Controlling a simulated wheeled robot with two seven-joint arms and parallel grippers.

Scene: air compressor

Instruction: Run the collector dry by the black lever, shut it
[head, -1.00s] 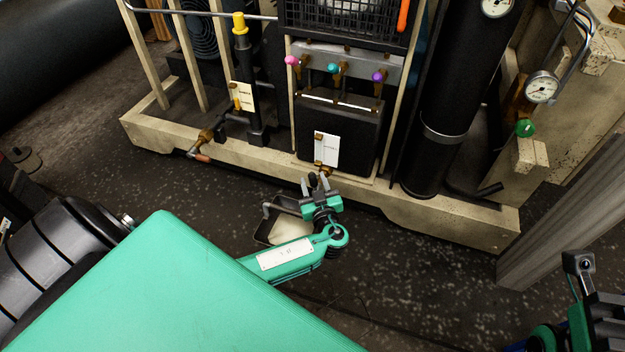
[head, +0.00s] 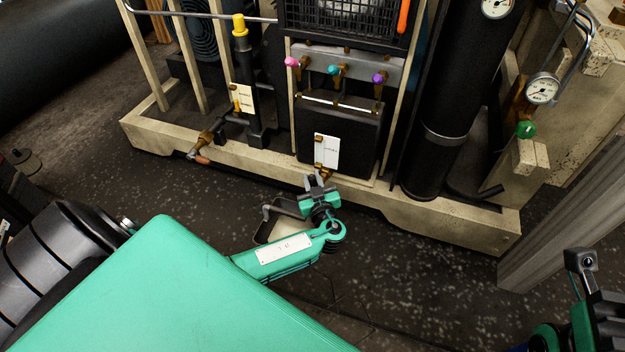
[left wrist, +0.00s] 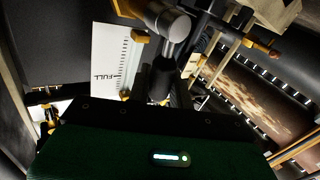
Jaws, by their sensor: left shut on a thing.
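The collector (head: 350,150) is a black box low in the compressor frame, with a white card and a brass fitting (head: 327,174) at its lower front. The card (left wrist: 108,65) reads "FULL" in the left wrist view. My left gripper (head: 317,184) is at this drain fitting, shut on the black lever, which its fingers mostly hide in the head view. In the left wrist view a dark upright piece (left wrist: 163,78) shows between the card and the pipework; I cannot tell if it is the lever. My right gripper (head: 583,268) is at the lower right edge, away from the compressor.
A dark pan (head: 264,236) with pale contents stands on the floor under the drain, partly behind my left gripper. Pink, teal and purple valve knobs (head: 333,69) sit above the collector. The beige base rail (head: 450,222) runs close to my gripper. A grey post (head: 560,240) stands at right.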

